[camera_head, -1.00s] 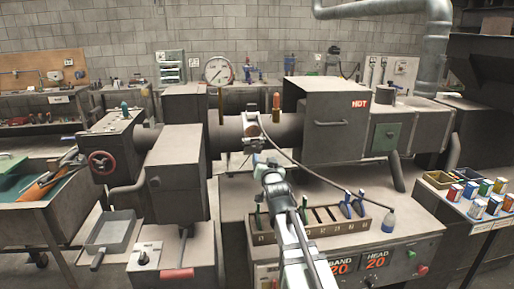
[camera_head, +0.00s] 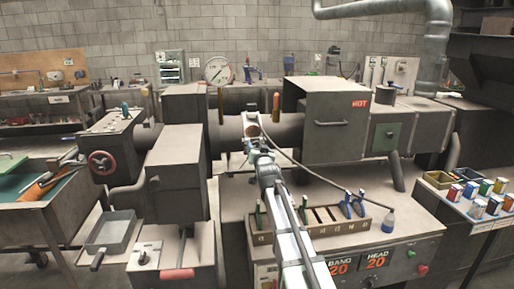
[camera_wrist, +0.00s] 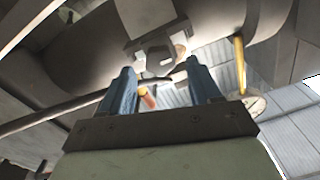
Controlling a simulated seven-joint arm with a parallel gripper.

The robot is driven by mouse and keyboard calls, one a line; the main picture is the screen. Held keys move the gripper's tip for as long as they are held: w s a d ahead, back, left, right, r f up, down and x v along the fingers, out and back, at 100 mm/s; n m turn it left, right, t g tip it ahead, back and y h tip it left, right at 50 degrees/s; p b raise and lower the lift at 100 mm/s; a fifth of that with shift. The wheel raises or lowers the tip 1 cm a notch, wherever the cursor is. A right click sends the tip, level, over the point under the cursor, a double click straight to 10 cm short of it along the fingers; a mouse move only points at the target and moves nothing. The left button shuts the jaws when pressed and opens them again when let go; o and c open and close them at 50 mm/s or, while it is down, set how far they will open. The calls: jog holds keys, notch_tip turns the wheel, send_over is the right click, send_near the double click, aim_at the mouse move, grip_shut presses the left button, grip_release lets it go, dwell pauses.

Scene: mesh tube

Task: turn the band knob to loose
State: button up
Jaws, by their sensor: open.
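The heater band (camera_head: 252,124) is a light metal clamp around the grey barrel (camera_head: 290,130). In the wrist view, a blocky metal fitting (camera_wrist: 160,52) with a light end face hangs under the barrel, ahead of my fingers. I cannot tell whether this is the band knob. A small dark knob (camera_head: 144,254) sits on a white plate at the lower left; its lettering is unreadable. My gripper (camera_wrist: 160,82) has two blue fingers, apart, with the fitting beyond their tips. In the head view my gripper (camera_head: 255,146) is just below the band, its fingertips hard to make out.
A box marked HOT (camera_head: 330,118) stands right of the band. A dark cable (camera_head: 315,172) runs from the band down to the right. A tool tray (camera_head: 330,218) and a bottle (camera_head: 389,220) stand on the cabinet top. A grey box (camera_head: 178,175) stands at left.

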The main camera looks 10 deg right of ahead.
aim_at(256, 144)
jog(key=shift+w, duration=1.15)
jog(key=c, duration=1)
